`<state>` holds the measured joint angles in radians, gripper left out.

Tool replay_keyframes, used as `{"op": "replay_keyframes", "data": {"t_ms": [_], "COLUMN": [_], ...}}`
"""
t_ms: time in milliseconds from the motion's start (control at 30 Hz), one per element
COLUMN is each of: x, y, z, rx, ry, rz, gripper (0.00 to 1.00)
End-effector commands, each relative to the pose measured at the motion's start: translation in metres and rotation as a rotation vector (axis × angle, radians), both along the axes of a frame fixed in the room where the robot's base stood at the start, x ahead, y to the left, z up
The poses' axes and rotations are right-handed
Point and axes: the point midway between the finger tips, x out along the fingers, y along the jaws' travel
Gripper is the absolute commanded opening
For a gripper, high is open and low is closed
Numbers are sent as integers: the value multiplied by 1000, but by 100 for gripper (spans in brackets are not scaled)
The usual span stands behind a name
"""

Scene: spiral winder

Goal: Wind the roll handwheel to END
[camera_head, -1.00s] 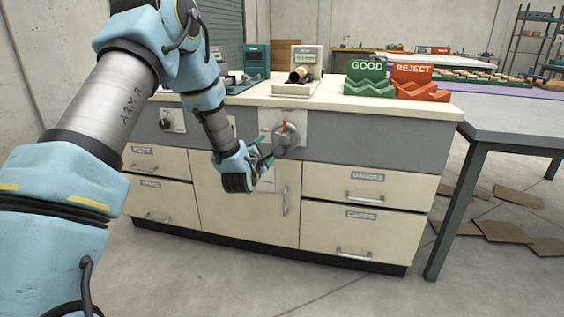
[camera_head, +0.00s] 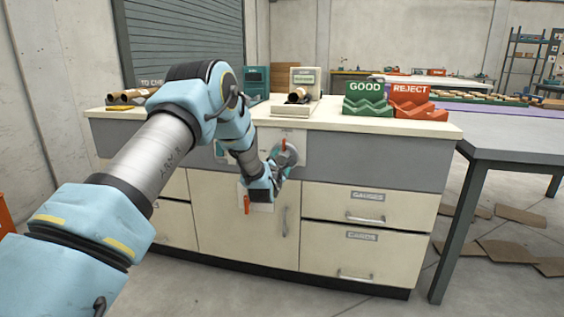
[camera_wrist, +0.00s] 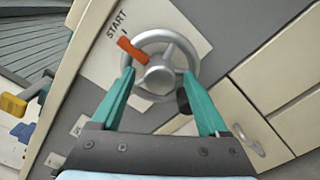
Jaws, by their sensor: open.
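The roll handwheel (camera_head: 287,153) is a grey spoked wheel on the front of the cabinet. In the wrist view, the handwheel (camera_wrist: 160,82) faces me, with a red pointer (camera_wrist: 132,48) at its upper left, beside the START label (camera_wrist: 117,24). A dark knob (camera_wrist: 183,101) sits at its lower right rim, by the right finger. My gripper (camera_head: 278,166) is at the wheel, seen from behind. In the wrist view, the two green fingers of my gripper (camera_wrist: 157,76) are apart, overlapping the wheel's left and right sides. I cannot tell whether they touch it. No END label is readable.
The cream cabinet has a door handle (camera_head: 284,222) below the wheel and drawers at the right. On its top stand a small display device (camera_head: 304,85), a green GOOD bin (camera_head: 367,100) and a red REJECT bin (camera_head: 411,102). A grey table (camera_head: 510,140) adjoins at the right.

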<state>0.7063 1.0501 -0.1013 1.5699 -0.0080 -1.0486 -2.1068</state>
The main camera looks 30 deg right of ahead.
Motion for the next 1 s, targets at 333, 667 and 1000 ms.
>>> {"op": "replay_keyframes", "data": {"t_ms": [333,667,1000], "x": [1,1,1], "y": [-1,-1,-1], "z": [0,0,-1], "rx": [1,1,1], "ry": [1,1,1], "rz": [-1,-1,-1], "gripper": [71,34,0]}}
